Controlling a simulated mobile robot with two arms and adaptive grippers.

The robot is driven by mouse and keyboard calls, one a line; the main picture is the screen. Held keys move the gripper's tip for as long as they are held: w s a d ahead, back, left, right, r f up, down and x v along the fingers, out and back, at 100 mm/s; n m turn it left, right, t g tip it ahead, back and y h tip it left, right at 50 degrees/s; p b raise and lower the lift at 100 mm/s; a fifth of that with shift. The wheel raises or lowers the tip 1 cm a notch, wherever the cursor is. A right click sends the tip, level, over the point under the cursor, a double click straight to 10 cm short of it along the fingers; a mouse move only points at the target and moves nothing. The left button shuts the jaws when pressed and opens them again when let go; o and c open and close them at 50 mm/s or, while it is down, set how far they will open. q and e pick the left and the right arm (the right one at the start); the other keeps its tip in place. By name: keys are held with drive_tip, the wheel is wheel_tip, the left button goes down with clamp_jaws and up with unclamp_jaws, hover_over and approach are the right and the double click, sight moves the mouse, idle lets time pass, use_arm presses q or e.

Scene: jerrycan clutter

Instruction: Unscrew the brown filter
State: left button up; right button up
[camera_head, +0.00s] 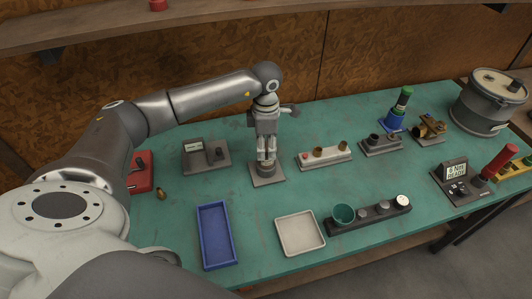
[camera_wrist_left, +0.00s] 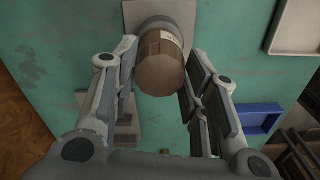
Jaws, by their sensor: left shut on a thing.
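The brown filter (camera_wrist_left: 160,60) is a short brown cylinder with a pale label, seen end-on between the fingers of my left gripper (camera_wrist_left: 158,78) in the wrist view. It sits over a grey square base plate (camera_wrist_left: 186,14). In the head view my left gripper (camera_head: 266,153) points straight down over the same stand (camera_head: 265,181), in the middle of the table. Its fingers are shut on the filter from both sides and hide most of it there. The filter's threads are hidden. My right gripper is not in view.
A blue tray (camera_head: 203,256) and a white tray (camera_head: 282,249) lie in front of the stand. A grey block with a label (camera_head: 193,158) is to the left. A pale fixture with brown pieces (camera_head: 324,159) stands to the right. A dark rack (camera_head: 369,218) holds a green cup (camera_head: 343,214).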

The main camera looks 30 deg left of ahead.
use_arm(q)
drive_tip(key=shift+n, duration=0.8)
drive_tip(key=n, duration=0.5)
drive_tip(key=shift+p, duration=0.35)
drive_tip(key=shift+n, duration=1.1)
drive_tip(key=shift+n+p, duration=0.45)
drive_tip(key=shift+n, duration=0.95)
